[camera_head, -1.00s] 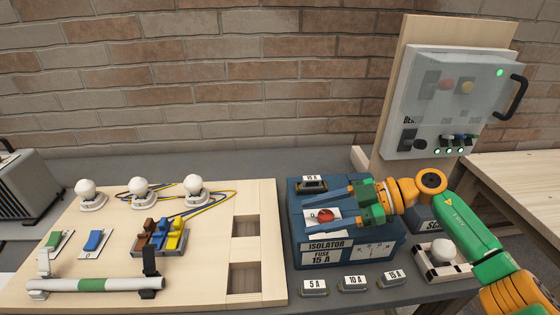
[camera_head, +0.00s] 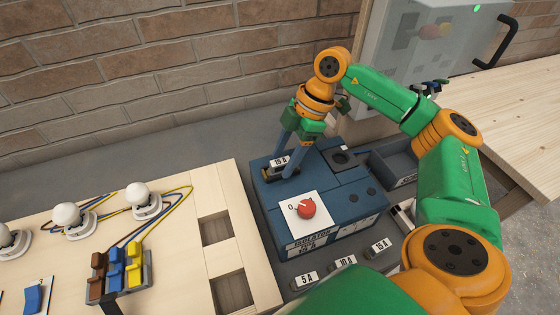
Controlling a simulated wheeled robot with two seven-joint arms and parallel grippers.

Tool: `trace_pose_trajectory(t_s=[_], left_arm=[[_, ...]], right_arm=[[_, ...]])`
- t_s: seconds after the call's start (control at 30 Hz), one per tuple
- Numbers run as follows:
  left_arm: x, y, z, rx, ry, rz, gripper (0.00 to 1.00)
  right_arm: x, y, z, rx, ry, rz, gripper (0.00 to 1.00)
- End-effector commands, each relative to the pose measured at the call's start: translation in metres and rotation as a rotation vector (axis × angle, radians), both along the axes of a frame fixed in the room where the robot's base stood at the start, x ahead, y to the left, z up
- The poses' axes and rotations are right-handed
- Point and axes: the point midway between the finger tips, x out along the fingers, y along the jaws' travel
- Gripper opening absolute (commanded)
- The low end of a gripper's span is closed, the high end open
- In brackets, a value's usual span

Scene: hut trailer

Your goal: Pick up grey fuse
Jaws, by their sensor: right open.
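A dark grey fuse with a white "15 A" label (camera_head: 279,161) sits in the top of the blue isolator box (camera_head: 345,205), at its back left. My right gripper (camera_head: 284,160) reaches down to this fuse from above. Its two blue fingers are open, with tips close beside the fuse. The fingers partly hide the fuse, and I cannot tell whether they touch it. Grey fuses labelled 5 A (camera_head: 305,281), 10 A (camera_head: 343,264) and 15 A (camera_head: 380,247) lie in a row on the table in front of the box. My left gripper is not in view.
A red knob (camera_head: 306,209) stands up from the box's top. Left is a wooden board (camera_head: 180,205) with bulbs, wires and switches. A grey control panel (camera_head: 410,50) stands at the back right. My right arm covers much of the right side.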

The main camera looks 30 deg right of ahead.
Motion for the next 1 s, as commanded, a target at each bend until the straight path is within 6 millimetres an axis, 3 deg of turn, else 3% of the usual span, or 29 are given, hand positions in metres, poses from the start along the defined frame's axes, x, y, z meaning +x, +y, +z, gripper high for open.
trace_pose_trajectory(t_s=[0.2, 0.4, 0.43, 0.8, 1.0], left_arm=[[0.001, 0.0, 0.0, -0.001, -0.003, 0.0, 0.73], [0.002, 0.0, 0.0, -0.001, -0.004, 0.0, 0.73], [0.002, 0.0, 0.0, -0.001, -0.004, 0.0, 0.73], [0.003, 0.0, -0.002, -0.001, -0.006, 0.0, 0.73], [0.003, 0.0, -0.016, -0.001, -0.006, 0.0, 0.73]], right_arm=[[0.0, 0.001, -0.002, 0.001, -0.001, 0.001, 0.57], [0.0, 0.001, -0.001, 0.002, -0.001, 0.001, 0.03], [0.0, 0.001, -0.001, 0.002, -0.001, 0.001, 0.0], [0.001, 0.001, 0.002, 0.003, -0.004, 0.001, 0.0], [-0.004, 0.004, 0.035, 0.003, -0.009, 0.004, 0.0]])
